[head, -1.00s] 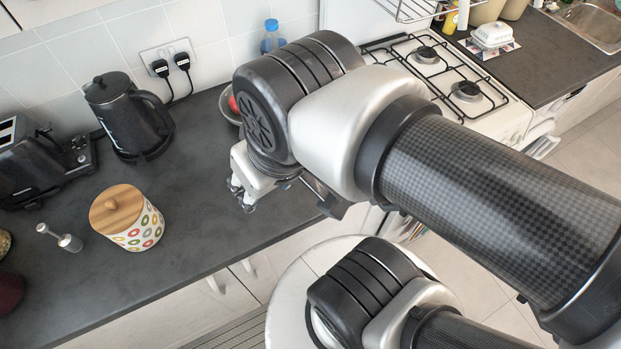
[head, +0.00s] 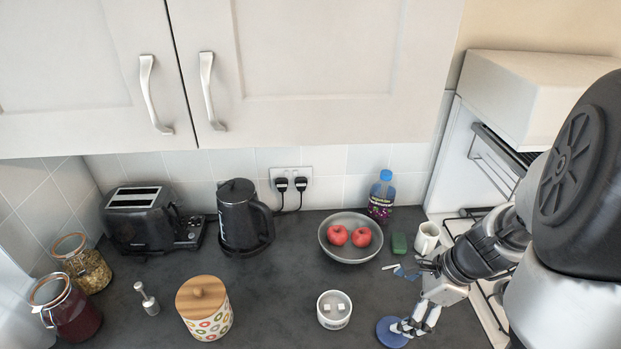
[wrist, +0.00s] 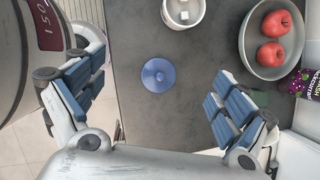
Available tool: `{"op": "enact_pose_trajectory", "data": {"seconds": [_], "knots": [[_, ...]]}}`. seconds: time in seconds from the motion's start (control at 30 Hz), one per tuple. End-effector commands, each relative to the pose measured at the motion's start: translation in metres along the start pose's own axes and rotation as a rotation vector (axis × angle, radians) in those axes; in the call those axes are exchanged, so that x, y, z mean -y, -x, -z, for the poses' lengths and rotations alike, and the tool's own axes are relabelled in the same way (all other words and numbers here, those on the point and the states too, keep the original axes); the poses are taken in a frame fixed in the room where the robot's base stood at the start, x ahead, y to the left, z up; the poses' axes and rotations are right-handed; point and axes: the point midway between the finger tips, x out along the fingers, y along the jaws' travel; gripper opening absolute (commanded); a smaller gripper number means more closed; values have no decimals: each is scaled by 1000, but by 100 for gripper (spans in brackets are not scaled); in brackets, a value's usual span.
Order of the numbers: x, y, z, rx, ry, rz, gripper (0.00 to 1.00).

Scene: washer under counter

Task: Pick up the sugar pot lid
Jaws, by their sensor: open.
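The sugar pot lid looks to be the blue disc (head: 392,333) with a small central knob, lying flat on the dark counter near its front edge. It also shows whole in the wrist view, as a blue round lid (wrist: 158,74) between my spread fingers. My gripper (head: 417,325) is open and empty above the lid; in the wrist view its fingers (wrist: 158,80) stand on either side of it, apart from it. The white sugar pot (head: 334,322), open with white cubes inside, stands left of the lid in the head view.
A grey bowl (head: 328,248) with red apples, a white mug (head: 427,237), a green sponge (head: 399,243) and a bottle (head: 381,200) stand behind. A wooden-lidded canister (head: 207,322) is left of the sugar pot. Wall cabinets (head: 320,60) hang above. The cooker is at right.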

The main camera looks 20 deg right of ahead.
Motion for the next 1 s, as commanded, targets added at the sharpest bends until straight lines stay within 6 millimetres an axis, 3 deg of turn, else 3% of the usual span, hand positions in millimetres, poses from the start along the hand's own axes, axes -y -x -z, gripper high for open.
{"op": "enact_pose_trajectory", "data": {"seconds": [0.03,0.1,0.27,0.37,0.8,1.0], "knots": [[4,0,26,-3,-138,22,94],[8,-1,51,-8,-279,50,94],[10,-3,82,-14,-446,84,94],[11,-14,86,-14,-465,86,94],[17,-106,88,-15,-459,84,94],[20,-124,88,-16,-458,87,94]]}}
